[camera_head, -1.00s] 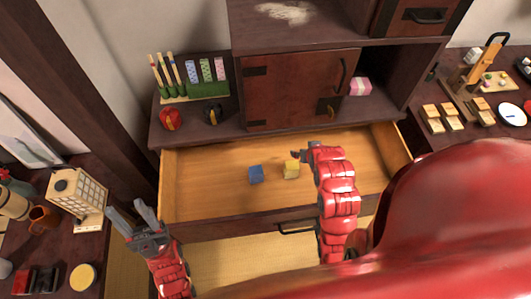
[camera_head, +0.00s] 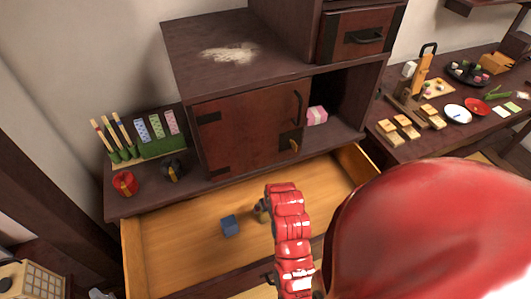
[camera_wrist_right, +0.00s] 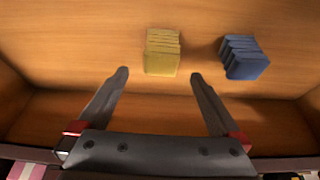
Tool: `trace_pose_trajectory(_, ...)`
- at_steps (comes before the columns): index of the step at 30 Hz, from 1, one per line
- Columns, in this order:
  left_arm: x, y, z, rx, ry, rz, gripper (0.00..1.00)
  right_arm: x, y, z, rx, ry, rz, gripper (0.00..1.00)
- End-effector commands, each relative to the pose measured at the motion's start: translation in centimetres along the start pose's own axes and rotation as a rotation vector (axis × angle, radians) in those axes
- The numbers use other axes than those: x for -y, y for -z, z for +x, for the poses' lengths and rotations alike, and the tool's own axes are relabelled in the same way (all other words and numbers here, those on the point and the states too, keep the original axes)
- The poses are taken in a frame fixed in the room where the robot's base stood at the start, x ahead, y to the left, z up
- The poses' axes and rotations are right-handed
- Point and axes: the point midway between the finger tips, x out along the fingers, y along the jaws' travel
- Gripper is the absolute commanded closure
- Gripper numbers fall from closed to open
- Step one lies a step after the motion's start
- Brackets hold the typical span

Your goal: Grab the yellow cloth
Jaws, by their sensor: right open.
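The yellow cloth (camera_wrist_right: 162,52), a small folded stack, lies on the floor of the open wooden drawer (camera_head: 175,245). In the right wrist view my right gripper (camera_wrist_right: 159,76) is open and empty. Its two fingertips point at the cloth, one towards each side of its near edge. In the head view my right arm reaches into the drawer and mostly hides the gripper and the yellow cloth. Only a tip of what looks like my left gripper (camera_head: 100,294) shows at the bottom edge; its jaws are cut off.
A blue folded cloth (camera_head: 229,225) lies beside the yellow one; it also shows in the right wrist view (camera_wrist_right: 245,58). The drawer walls stand around them. The cabinet (camera_head: 240,125) rises behind, with a pink-and-white block (camera_head: 316,115) on its shelf. The drawer's left part is bare.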

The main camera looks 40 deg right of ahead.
Motion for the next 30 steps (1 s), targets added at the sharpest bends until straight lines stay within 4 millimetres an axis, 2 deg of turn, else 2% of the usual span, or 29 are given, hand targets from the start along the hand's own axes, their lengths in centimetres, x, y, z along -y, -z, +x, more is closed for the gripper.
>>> trace_pose_trajectory(1,0.0,-0.1,-0.5,0.000,0.000,0.000,0.50,0.0,-0.1,0.8,0.000,0.000,0.001,0.00)
trace_pose_trajectory(8,0.0,-0.2,-0.9,0.000,0.000,0.000,0.50,0.0,0.1,2.0,-0.001,0.000,0.000,0.00)
trace_pose_trajectory(16,-0.1,-0.5,-2.9,0.000,0.000,0.000,0.50,0.2,0.0,6.3,0.002,-0.001,0.001,0.00)
trace_pose_trajectory(23,-0.1,-0.5,-2.8,0.000,0.000,0.000,0.50,0.2,0.2,6.5,-0.002,-0.001,0.001,0.00)
trace_pose_trajectory(25,-0.1,-0.5,-2.8,0.000,0.000,0.000,0.50,0.2,0.2,6.5,-0.002,-0.001,0.001,0.07)
trace_pose_trajectory(30,-0.1,-0.5,-2.8,0.000,0.000,0.000,0.50,0.2,0.2,6.5,-0.001,-0.001,0.001,0.38)
